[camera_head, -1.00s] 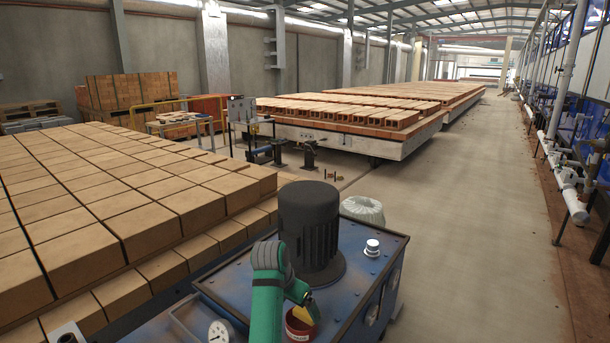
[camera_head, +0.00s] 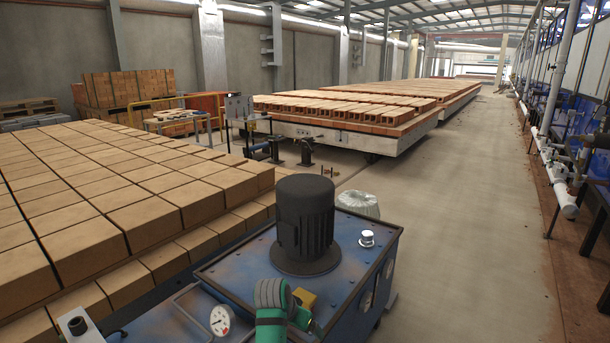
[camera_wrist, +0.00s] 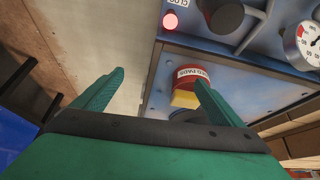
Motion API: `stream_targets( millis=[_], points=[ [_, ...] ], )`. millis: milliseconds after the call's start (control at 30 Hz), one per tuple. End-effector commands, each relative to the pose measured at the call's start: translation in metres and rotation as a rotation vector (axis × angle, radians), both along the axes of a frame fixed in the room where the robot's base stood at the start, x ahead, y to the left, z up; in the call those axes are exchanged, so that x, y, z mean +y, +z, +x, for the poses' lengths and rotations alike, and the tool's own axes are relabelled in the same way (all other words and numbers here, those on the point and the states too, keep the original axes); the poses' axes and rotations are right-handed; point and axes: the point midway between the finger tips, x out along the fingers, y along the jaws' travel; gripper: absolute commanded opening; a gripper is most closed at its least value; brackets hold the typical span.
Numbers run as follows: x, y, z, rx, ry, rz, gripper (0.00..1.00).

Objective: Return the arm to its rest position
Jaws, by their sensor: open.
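My arm (camera_head: 270,322) rises from the bottom of the head view, green with a grey joint, in front of the blue machine's top. In the wrist view my gripper (camera_wrist: 160,77) has its two green fingers spread wide, with nothing between them.
The blue machine (camera_head: 345,262) carries a black motor (camera_head: 304,222), a white cap (camera_head: 367,238) and a gauge (camera_head: 220,320). Stacked bricks (camera_head: 120,205) fill the left. Brick-laden cars (camera_head: 345,140) stand behind. The concrete aisle (camera_head: 450,240) on the right is clear.

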Motion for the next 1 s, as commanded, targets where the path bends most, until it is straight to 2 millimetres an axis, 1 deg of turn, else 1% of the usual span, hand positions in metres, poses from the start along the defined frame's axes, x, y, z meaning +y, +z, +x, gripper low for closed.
stream_targets(
  millis=[33,167,200,267,400,500,667,800,867,1000],
  points=[
    [-0.004,-0.015,-0.005,-0.006,0.011,-0.01,0.91],
    [-0.02,-0.051,-0.02,-0.04,0.043,-0.035,0.91],
    [-0.025,-0.064,-0.026,-0.053,0.058,-0.045,0.91],
    [-0.031,-0.083,-0.036,-0.074,0.08,-0.059,0.91],
    [-0.041,-0.121,-0.062,-0.122,0.138,-0.088,0.91],
    [-0.045,-0.144,-0.084,-0.157,0.18,-0.107,0.91],
    [-0.051,-0.175,-0.124,-0.212,0.244,-0.134,0.91],
    [-0.054,-0.195,-0.162,-0.261,0.299,-0.151,0.91],
    [-0.054,-0.201,-0.179,-0.284,0.321,-0.157,0.91],
    [-0.054,-0.211,-0.221,-0.335,0.369,-0.169,0.91]
  ],
)
